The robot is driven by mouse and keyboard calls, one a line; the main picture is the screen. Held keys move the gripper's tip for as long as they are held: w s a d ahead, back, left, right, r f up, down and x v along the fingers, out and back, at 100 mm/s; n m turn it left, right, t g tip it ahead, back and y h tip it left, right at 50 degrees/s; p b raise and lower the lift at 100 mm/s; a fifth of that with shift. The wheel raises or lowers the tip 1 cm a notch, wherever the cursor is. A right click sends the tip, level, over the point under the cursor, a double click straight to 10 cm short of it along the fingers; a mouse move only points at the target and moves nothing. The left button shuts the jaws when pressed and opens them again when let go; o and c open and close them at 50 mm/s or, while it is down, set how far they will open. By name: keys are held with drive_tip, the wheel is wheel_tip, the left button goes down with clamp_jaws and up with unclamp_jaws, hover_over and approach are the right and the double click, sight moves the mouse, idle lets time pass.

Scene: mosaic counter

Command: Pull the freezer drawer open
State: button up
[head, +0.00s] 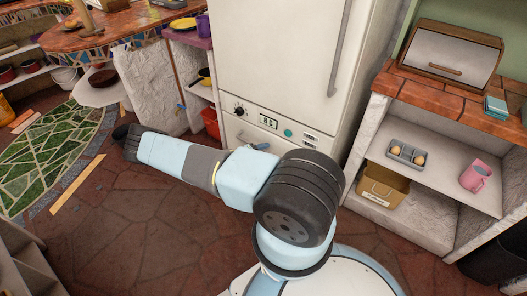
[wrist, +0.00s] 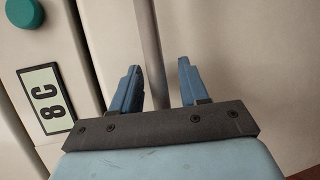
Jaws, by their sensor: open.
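The freezer drawer (head: 232,128) is the lower front of the cream fridge, below the control panel; my arm hides much of it in the head view. In the wrist view the drawer front (wrist: 108,30) lies right of a seam beside the panel. Its grey bar handle (wrist: 152,50) runs down the wrist view between the two blue fingers of my gripper (wrist: 158,88). The gripper is open, with one finger on each side of the bar and visible gaps. In the head view my forearm mostly hides the gripper. The drawer looks shut.
The control panel (head: 268,122) has an 8C display, a dark knob and a green button. The upper fridge door (head: 275,50) has a long vertical handle. A white shelf unit (head: 440,172) stands at right, and a rough white counter support (head: 155,90) at left. Stone floor (head: 140,235) is clear.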

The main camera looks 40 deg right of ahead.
clamp_jaws()
idle(0.3)
drive_tip(key=shift+a, duration=0.1)
